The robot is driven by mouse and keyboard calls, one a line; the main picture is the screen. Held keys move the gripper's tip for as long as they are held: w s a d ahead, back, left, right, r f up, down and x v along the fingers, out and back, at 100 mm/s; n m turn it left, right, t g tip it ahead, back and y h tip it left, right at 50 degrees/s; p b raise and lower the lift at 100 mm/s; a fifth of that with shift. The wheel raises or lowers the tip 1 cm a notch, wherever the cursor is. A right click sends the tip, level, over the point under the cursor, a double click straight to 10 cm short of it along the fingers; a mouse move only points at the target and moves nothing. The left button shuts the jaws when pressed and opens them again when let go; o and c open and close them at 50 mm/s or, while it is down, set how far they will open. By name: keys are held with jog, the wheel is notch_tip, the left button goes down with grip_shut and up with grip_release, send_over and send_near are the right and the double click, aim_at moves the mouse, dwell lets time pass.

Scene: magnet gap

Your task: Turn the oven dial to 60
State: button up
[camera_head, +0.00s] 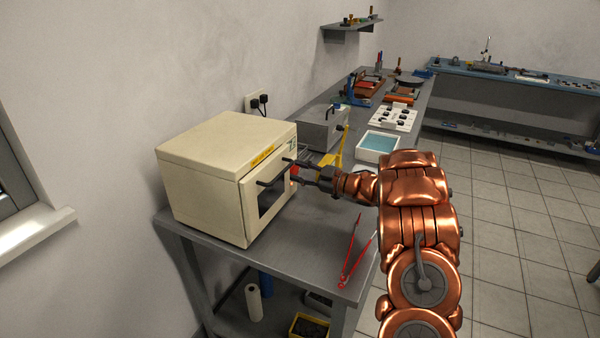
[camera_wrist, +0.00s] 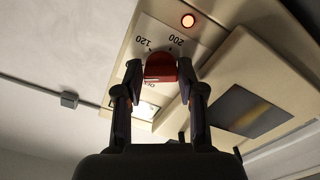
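The oven (camera_head: 215,180) is a cream box on the grey bench, with a dark window and a handle on its front. Its red dial (camera_head: 295,170) is on the front at the right. In the wrist view the dial (camera_wrist: 160,68) lies between my two fingertips, with the marks 120 and 200 upside down above it. My gripper (camera_head: 291,172) is open around the dial, one finger on each side; I cannot tell whether either touches it. The 60 mark and the dial's exact setting are not readable. An orange lamp (camera_wrist: 188,20) glows beside the scale.
Red tongs (camera_head: 350,250) lie on the bench (camera_head: 310,270) near its front edge. A grey box (camera_head: 322,128), a yellow bracket (camera_head: 337,150) and a white tray of blue liquid (camera_head: 377,147) stand beyond the oven. The oven door handle (camera_head: 270,182) juts out close to my fingers.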

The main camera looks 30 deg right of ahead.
jog(key=o, duration=0.3)
jog(key=shift+o, duration=0.2)
jog(key=shift+f+b, duration=0.15)
jog(key=shift+b, duration=0.25)
